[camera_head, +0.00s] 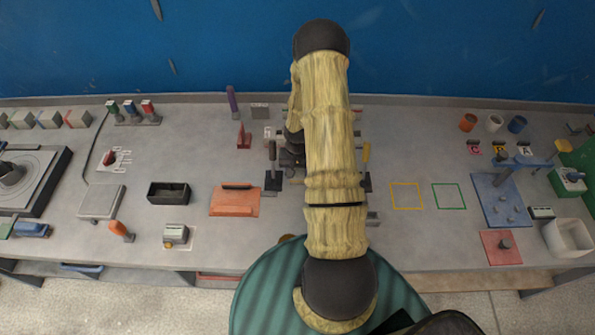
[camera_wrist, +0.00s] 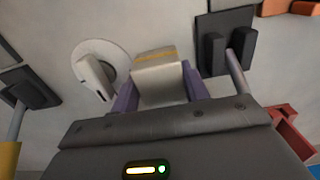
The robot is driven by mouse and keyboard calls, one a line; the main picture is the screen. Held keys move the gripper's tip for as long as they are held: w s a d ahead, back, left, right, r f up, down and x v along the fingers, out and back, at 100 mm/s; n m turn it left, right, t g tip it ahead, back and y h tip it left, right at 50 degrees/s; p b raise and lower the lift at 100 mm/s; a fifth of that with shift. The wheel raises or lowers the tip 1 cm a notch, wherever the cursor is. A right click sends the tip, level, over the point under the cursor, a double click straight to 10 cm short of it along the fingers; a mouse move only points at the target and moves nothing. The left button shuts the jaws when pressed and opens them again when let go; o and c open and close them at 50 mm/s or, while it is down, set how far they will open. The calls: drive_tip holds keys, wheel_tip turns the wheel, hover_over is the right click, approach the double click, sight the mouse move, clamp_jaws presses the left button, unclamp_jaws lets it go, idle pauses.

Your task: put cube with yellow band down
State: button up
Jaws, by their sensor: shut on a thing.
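In the wrist view a pale grey cube with a yellow band (camera_wrist: 156,58) along its upper edge sits between the purple fingers of my gripper (camera_wrist: 160,86). My gripper is shut on it. The bench surface shows beyond the cube; I cannot tell how high the cube is above it. In the head view my own arm hides the cube and the fingers. A yellow square outline (camera_head: 406,196) and a green square outline (camera_head: 449,196) lie empty on the bench, right of my arm.
In the wrist view a white round base with a lever (camera_wrist: 94,72) stands left of the cube, and a black fixture (camera_wrist: 226,42) stands close on its right. A red part (camera_wrist: 290,126) is at lower right. A blue board (camera_head: 499,199) lies right of the outlines.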

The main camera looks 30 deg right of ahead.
drive_tip(key=shift+f, duration=0.1)
drive_tip(key=o, duration=1.2)
drive_tip(key=shift+c, duration=0.2)
wheel_tip(320, 180, up, 12)
drive_tip(key=b, duration=0.3)
